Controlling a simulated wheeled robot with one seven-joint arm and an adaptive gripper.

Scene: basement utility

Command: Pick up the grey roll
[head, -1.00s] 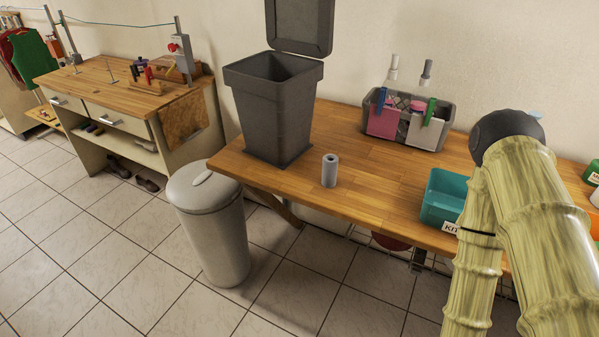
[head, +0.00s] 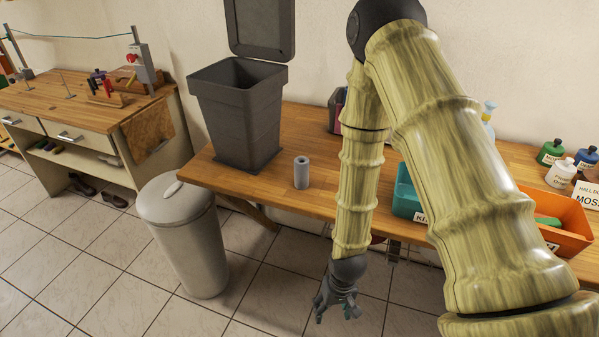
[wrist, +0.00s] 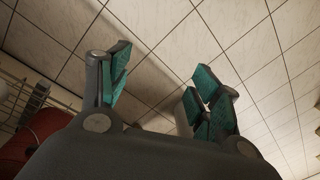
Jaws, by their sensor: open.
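The grey roll (head: 301,172) stands upright on the wooden table (head: 270,185), near its front edge and just right of the dark grey open bin. My gripper (head: 336,308) hangs in front of the table, lower than the tabletop and to the right of the roll, apart from it. In the wrist view my gripper (wrist: 160,85) has its teal-padded fingers spread wide with nothing between them. That view faces the tiled floor, and the roll cannot be made out there.
The dark grey bin (head: 238,115) with raised lid stands on the table left of the roll. A pale lidded trash can (head: 185,235) stands on the floor. A teal box (head: 407,195) and orange box (head: 565,225) sit to the right, partly behind my arm.

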